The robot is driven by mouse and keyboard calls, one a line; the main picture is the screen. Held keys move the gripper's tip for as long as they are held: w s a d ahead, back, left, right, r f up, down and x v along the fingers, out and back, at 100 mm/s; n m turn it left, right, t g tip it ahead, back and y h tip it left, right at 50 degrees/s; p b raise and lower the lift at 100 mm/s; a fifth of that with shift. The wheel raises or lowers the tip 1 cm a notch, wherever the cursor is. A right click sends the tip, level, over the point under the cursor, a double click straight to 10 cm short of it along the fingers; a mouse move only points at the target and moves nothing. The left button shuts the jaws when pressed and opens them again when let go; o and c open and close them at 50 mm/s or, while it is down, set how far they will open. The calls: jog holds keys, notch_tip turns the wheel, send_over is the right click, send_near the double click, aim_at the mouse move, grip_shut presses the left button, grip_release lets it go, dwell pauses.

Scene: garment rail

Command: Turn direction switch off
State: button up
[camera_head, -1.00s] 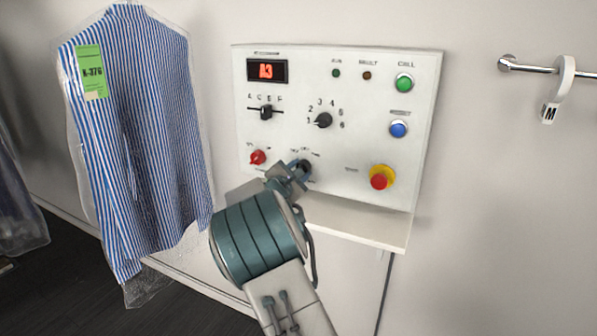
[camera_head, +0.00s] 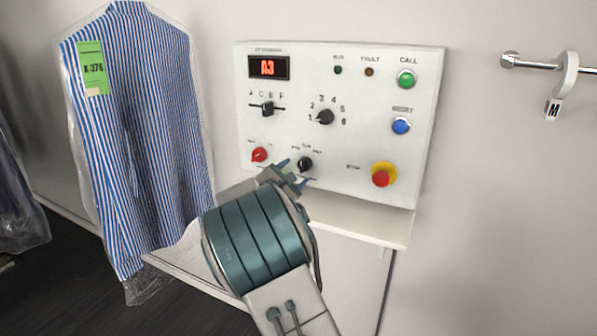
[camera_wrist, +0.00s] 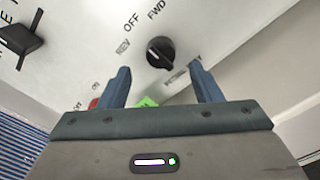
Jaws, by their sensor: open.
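The direction switch (camera_head: 305,163) is a black rotary knob low on the white control panel. In the wrist view the knob (camera_wrist: 160,52) sits under the labels REV, OFF and FWD; I cannot tell for certain which label it points to. My gripper (camera_head: 291,175) is in front of the panel, just below and left of the knob, and appears apart from it. In the wrist view my open, empty fingers (camera_wrist: 160,72) lie below the knob, one on each side of its line.
A ledge (camera_head: 372,222) runs beneath. A bagged striped shirt (camera_head: 135,140) hangs at left.

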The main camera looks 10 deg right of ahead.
jog(key=v, duration=0.9)
jog(key=shift+b, duration=0.3)
jog(key=s+d+f+m+g+y+p, duration=0.2)
jog(key=s+d+m+g+p, duration=0.2)
jog(key=s+d+m+g, duration=0.9)
jog(key=s+a+m+y+p, duration=0.2)
jog(key=s+m+y, duration=0.2)
jog(key=s, duration=0.8)
jog(key=s+a+m+t+y+p, duration=0.1)
jog(key=s+m+y, duration=0.3)
jog(key=s, duration=0.7)
jog(key=shift+s+a+y+p, duration=0.3)
jog(key=shift+s+a+p, duration=0.05)
jog(key=shift+a, duration=0.55)
